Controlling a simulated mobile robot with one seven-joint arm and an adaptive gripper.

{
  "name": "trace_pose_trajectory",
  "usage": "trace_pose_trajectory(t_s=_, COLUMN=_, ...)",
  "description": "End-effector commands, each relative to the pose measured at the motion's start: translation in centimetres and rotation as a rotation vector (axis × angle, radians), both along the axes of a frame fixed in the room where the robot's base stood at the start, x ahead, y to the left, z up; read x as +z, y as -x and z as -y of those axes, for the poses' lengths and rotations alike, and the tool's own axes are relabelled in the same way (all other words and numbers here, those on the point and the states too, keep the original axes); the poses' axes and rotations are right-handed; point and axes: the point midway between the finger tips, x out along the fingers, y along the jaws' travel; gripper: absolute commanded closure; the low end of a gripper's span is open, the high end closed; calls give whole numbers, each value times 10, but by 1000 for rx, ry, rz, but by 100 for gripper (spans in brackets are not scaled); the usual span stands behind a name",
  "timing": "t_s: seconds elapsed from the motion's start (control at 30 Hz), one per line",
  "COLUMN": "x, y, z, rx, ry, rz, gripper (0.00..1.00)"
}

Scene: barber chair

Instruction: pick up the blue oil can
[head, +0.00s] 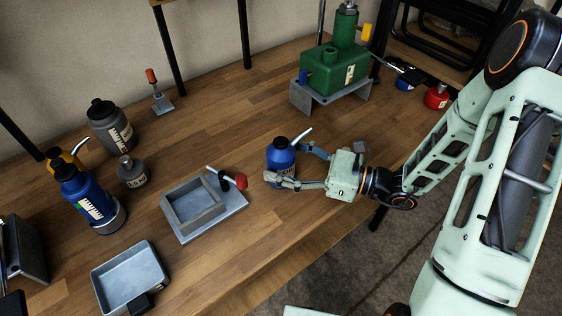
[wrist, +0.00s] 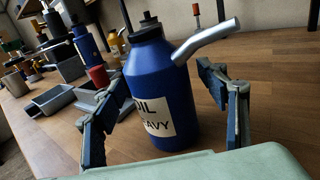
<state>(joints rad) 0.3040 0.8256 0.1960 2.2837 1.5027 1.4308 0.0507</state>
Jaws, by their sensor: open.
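The blue oil can (head: 280,157) stands upright on the wooden bench, with a black cap and a silver spout pointing up and right. In the wrist view the blue oil can (wrist: 160,90) shows a white label reading OIL and HEAVY. My gripper (head: 293,167) is open, with one finger on each side of the can. In the wrist view the fingers of my gripper (wrist: 165,115) flank the can; a gap shows on the right side. Whether the left finger touches the can I cannot tell. Part of the can is hidden behind the fingers in the head view.
A grey vise-like tray with a red-knobbed lever (head: 225,178) stands just left of the can. A larger blue bottle (head: 85,200), a grey can (head: 110,125) and a shallow metal tray (head: 128,277) are farther left. A green machine (head: 335,70) stands behind. Bench between is clear.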

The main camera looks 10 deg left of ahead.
Motion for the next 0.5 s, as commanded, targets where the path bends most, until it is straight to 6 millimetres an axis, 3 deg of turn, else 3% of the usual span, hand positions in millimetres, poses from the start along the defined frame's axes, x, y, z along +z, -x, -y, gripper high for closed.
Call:
trace_pose_trajectory(t_s=0.23, x=0, y=0, z=-2, rx=0, ry=0, rz=0, gripper=33)
trace_pose_trajectory(t_s=0.5, x=0, y=0, z=-2, rx=0, ry=0, rz=0, gripper=62)
